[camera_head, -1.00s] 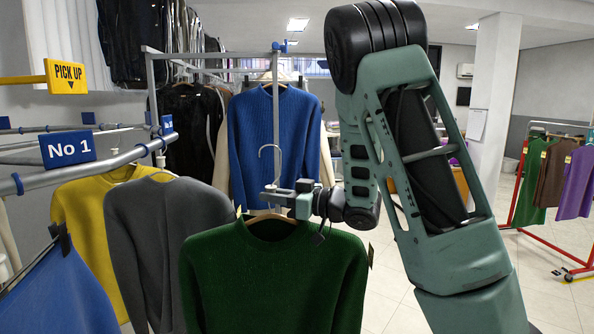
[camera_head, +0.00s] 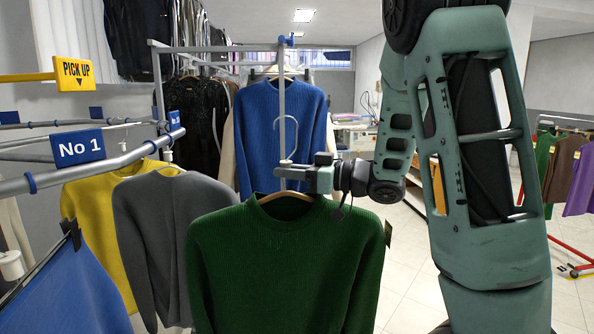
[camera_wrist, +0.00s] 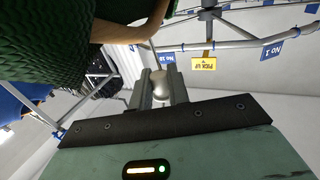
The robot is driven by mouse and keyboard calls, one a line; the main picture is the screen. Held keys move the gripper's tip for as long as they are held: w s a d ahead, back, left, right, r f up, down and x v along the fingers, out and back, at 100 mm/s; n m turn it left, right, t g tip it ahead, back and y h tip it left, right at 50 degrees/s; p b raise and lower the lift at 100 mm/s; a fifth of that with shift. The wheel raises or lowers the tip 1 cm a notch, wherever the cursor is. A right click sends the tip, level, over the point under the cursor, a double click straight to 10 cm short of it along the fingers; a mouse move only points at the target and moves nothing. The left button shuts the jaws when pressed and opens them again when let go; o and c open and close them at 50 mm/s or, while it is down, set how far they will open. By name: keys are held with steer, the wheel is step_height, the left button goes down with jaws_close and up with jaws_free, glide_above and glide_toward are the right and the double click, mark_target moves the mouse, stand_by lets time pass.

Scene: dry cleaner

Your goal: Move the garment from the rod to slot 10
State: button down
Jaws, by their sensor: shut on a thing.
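A dark green sweater (camera_head: 285,265) hangs from a wooden hanger with a metal hook (camera_head: 288,138) in the head view. My gripper (camera_head: 283,173) is shut on the hanger's neck, just above the sweater's collar, and holds the garment up. The hook's top is free and touches no rod. In the wrist view the sweater (camera_wrist: 45,40) and the wooden hanger (camera_wrist: 125,25) show above the gripper fingers (camera_wrist: 160,88), which close around the pale hanger neck.
A metal rail (camera_head: 95,170) with a blue "No 1" sign (camera_head: 78,147) runs along the left. Yellow (camera_head: 105,210), grey (camera_head: 170,220) and blue (camera_head: 70,290) garments hang there. A blue sweater (camera_head: 280,130) hangs behind. A yellow "PICK UP" sign (camera_head: 75,73) is at the left. Open floor lies right.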

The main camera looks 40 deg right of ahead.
steer(key=w+a+p, duration=0.2)
steer(key=w+a, duration=0.9)
steer(key=a, duration=0.4)
steer(key=shift+w+a+p, duration=0.15)
steer(key=shift+p, duration=0.2)
stand_by(1.2)
steer(key=shift+a, duration=0.1)
stand_by(0.4)
steer(key=shift+w+a, duration=0.5)
steer(key=shift+a, duration=0.15)
steer(key=shift+a, duration=0.1)
steer(key=shift+w+a+r+b, duration=0.1)
steer(key=shift+w+a+b, duration=0.1)
steer(key=shift+w+a, duration=0.5)
steer(key=shift+w+a+f+b, duration=0.15)
steer(key=shift+w+a, duration=0.3)
steer(key=shift+a, duration=0.4)
steer(key=shift+w+a+r+b, duration=0.2)
steer(key=shift+w+a, duration=0.4)
steer(key=shift+a, duration=0.2)
steer(key=shift+f, duration=0.2)
steer(key=shift+f+b, duration=1.5)
steer(key=shift+b, duration=0.25)
